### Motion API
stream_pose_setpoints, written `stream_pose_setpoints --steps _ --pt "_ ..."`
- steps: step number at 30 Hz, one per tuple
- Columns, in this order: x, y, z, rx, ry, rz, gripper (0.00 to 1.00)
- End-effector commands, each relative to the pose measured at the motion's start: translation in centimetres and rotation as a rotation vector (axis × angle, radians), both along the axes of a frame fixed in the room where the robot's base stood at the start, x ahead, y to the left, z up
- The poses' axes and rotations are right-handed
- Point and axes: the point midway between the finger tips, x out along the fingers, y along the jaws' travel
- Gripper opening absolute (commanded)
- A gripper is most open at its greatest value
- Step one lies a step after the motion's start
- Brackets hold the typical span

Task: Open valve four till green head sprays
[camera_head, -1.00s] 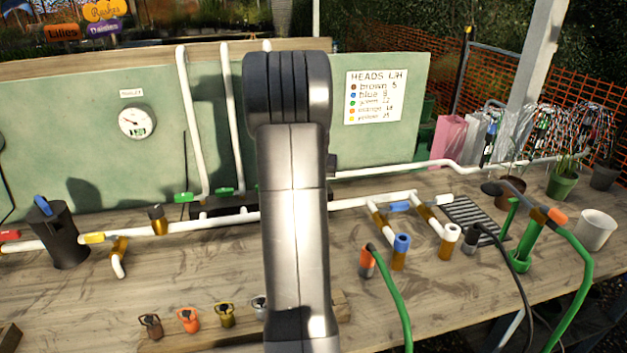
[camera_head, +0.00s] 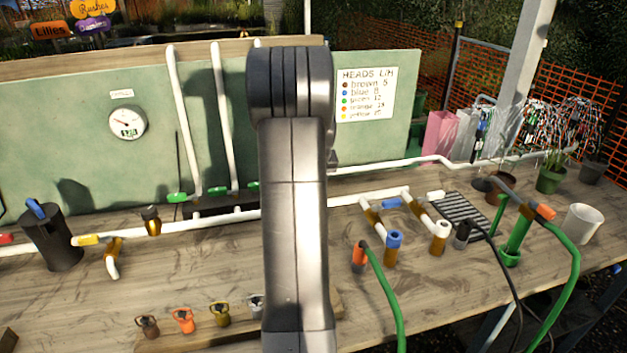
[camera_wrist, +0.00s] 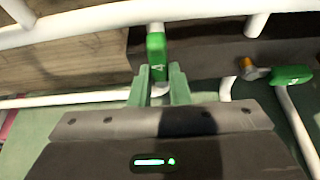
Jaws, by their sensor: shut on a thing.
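In the wrist view, a green valve handle (camera_wrist: 157,58) with a pale mark that looks like a 4 stands between the green fingers of my gripper (camera_wrist: 158,84). The gripper is shut on this handle. In the head view, my arm hides the gripper and the held handle. Other green handles (camera_head: 178,197) show left of my arm along the white pipes. A green upright tube (camera_head: 518,236) with an orange-ended connector (camera_head: 544,211) and a green hose stands at the right. I cannot tell whether it is the green head, and no spray shows.
A second green handle (camera_wrist: 291,74) lies close to the right of my gripper. A gauge (camera_head: 128,122) and a heads list (camera_head: 365,95) are on the green board. Several small heads (camera_head: 183,320) sit at the front. Hoses and a white pot (camera_head: 582,223) are at the right.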

Motion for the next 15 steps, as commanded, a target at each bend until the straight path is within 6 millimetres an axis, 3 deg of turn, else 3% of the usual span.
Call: stream_pose_setpoints --steps 2,3,6,15 --pt "0.08 -0.02 0.13 0.0 -0.003 0.0 0.0" --pt "0.08 -0.02 0.13 0.0 -0.003 0.0 0.18" --pt "0.06 -0.01 0.11 0.0 -0.003 0.0 0.38" --pt "-0.01 0.0 0.13 0.0 -0.001 -0.001 0.38"
